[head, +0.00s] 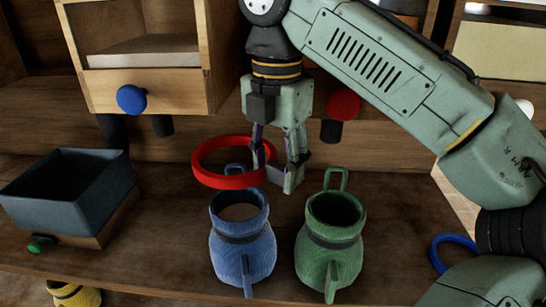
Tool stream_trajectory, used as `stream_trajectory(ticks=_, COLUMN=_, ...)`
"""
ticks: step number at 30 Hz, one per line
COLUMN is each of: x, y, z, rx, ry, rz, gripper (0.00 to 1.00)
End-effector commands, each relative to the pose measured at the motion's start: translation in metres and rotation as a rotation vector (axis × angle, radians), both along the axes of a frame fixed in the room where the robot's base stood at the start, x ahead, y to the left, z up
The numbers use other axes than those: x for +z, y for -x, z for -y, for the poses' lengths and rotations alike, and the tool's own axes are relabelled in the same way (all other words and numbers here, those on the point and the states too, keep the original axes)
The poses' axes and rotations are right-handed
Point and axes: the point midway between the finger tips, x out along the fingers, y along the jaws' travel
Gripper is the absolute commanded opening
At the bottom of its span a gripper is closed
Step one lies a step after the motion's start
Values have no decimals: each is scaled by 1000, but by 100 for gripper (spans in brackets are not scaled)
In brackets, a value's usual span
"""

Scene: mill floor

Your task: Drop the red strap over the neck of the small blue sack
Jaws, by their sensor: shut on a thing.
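The red strap (208,179) is a stiff ring held level in the air by my gripper (275,165) in the head view. My gripper is shut on the ring's right side. The small blue sack (243,255) stands upright on the wooden surface below, with an open round neck and a loop handle behind it. The strap is above and slightly left of the blue sack's neck, apparently clear of it. My gripper is above the gap between the blue sack and a green sack. The strap's far right part is partly hidden by the fingers.
The green sack (330,243) stands close to the right of the blue sack. A dark bin (75,198) is at left. A blue ring (440,248) lies at right by my arm. A wooden cabinet (160,90) with a blue-knobbed drawer stands behind. A yellow sack (75,296) shows at the lower left.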

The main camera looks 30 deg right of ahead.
Motion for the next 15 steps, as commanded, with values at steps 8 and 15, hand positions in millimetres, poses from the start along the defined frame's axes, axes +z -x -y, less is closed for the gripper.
stream_trajectory(ticks=8, x=-15, y=0, z=0, rx=1, ry=-1, rz=0, gripper=17)
stream_trajectory(ticks=15, x=-28, y=0, z=0, rx=-1, ry=0, rz=0, gripper=17)
